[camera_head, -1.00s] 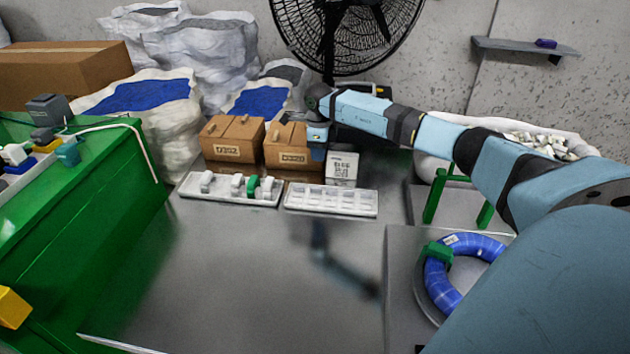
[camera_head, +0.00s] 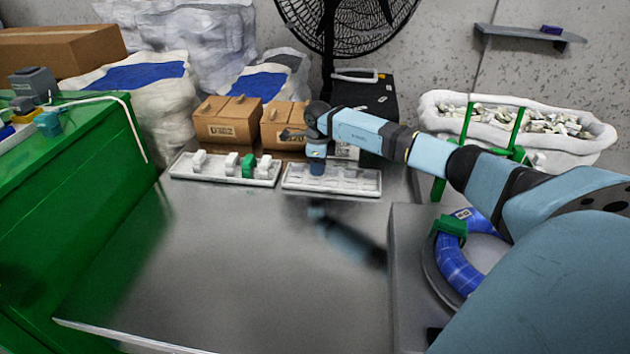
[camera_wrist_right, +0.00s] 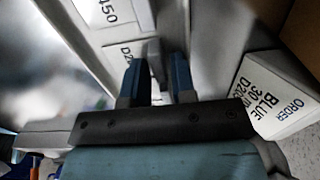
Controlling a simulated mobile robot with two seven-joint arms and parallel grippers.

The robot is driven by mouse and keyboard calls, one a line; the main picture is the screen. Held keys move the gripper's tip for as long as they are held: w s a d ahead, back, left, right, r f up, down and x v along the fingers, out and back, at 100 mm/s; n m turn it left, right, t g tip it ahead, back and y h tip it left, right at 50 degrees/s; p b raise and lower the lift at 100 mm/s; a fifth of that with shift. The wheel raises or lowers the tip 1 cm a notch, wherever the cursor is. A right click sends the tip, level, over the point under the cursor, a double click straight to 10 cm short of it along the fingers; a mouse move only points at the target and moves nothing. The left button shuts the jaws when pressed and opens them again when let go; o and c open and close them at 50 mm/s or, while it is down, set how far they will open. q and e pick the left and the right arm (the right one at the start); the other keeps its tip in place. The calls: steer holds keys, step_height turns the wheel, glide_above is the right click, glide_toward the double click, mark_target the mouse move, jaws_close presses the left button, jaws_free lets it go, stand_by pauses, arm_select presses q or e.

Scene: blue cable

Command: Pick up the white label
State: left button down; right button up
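My right gripper (camera_head: 317,167) points down at the right white tray (camera_head: 368,188). In the right wrist view its two blue fingers (camera_wrist_right: 155,80) stand apart, with a small pale block (camera_wrist_right: 154,58) between or just beyond their tips. I cannot tell whether this block is the white label or whether the fingers touch it. Printed markings, partly cut off, show on the pale tray surface (camera_wrist_right: 128,50) beside it. My left gripper is not in view.
A left tray (camera_head: 180,171) holds white pieces and one green piece. Two cardboard boxes (camera_head: 228,121) stand behind. A white order card (camera_wrist_right: 262,95) is close to the right gripper. A blue cable coil (camera_head: 452,262) lies at right. The steel table's front is clear.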

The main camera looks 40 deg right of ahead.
jaws_close()
steer(key=shift+r, duration=0.2)
